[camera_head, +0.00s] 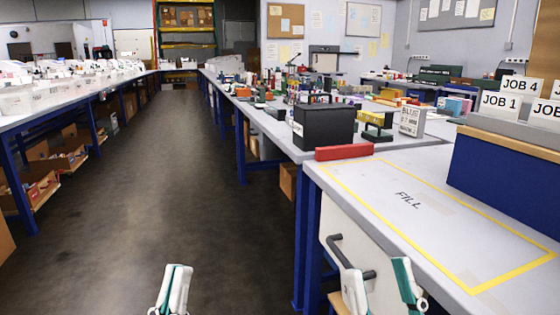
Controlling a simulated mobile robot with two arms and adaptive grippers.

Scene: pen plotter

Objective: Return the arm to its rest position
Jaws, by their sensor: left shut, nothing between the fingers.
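My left gripper (178,270) shows at the bottom edge, left of centre, over the dark floor. Its white and green fingers are close together, with nothing between them. My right gripper (375,266) shows at the bottom edge, right of centre, in front of the near right workbench's side. Its two fingers stand apart with an empty gap. Both grippers point away from me, and most of both arms is out of the picture.
The near workbench (420,222) has a clear yellow-outlined area marked FILL. Its dark drawer handle (350,256) is close to my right gripper. A red block (344,152), black box (324,127) and blue bin (505,178) stand around it. The aisle floor (140,170) is clear.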

